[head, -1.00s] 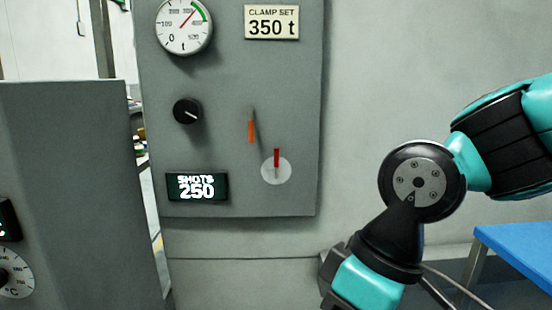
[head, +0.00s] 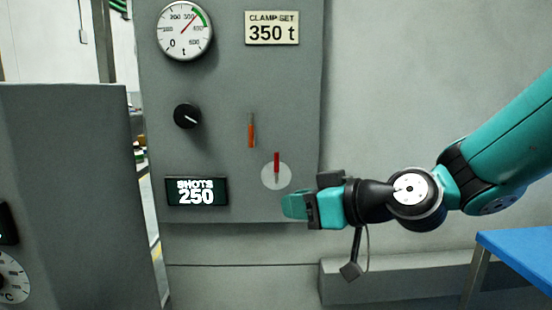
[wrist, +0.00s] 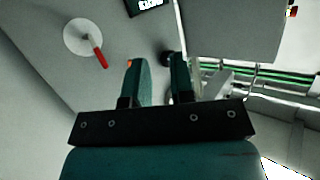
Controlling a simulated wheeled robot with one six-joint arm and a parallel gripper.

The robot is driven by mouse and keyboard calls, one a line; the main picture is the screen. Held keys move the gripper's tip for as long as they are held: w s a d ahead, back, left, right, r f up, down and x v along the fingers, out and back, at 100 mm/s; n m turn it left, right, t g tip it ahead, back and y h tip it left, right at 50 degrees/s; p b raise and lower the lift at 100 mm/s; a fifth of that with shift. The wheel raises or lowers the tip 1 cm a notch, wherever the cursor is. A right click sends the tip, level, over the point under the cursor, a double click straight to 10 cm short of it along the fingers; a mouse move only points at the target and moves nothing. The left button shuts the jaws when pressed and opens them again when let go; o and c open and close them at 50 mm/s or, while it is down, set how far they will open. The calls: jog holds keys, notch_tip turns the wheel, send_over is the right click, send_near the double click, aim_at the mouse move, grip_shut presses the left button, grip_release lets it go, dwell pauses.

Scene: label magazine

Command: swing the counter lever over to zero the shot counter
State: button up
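The short red lever (head: 277,164) stands upright on a round white disc (head: 268,179) on the grey panel, right of the shot counter display (head: 196,191), which reads SHOTS 250. In the wrist view the red lever (wrist: 98,57) shows left of the fingers. My gripper (head: 288,205) is just below and right of the disc in the head view, apart from the lever. Its two fingers are spread with nothing between them in the wrist view (wrist: 158,70). An orange-handled lever (head: 251,130) is on the panel above and left of the disc.
A black knob (head: 187,115), a round gauge (head: 184,30) and a CLAMP SET 350 t plate (head: 271,28) are on the same panel. A grey cabinet (head: 70,190) stands at left. A blue table (head: 520,255) is at lower right.

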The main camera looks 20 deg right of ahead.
jog(key=w+d+r+m+t+h, duration=0.3)
jog(key=w+d+t, duration=0.2)
jog(key=d, duration=0.3)
jog(key=p, duration=1.5)
send_near(278, 155)
jog(key=x, duration=0.9)
jog(key=shift+w+a+r, duration=0.1)
jog(key=shift+w+r, duration=0.05)
jog(key=shift+w+a+f+p, duration=0.2)
jog(key=shift+w+p, duration=0.1)
jog(key=shift+w, duration=0.3)
grip_shut()
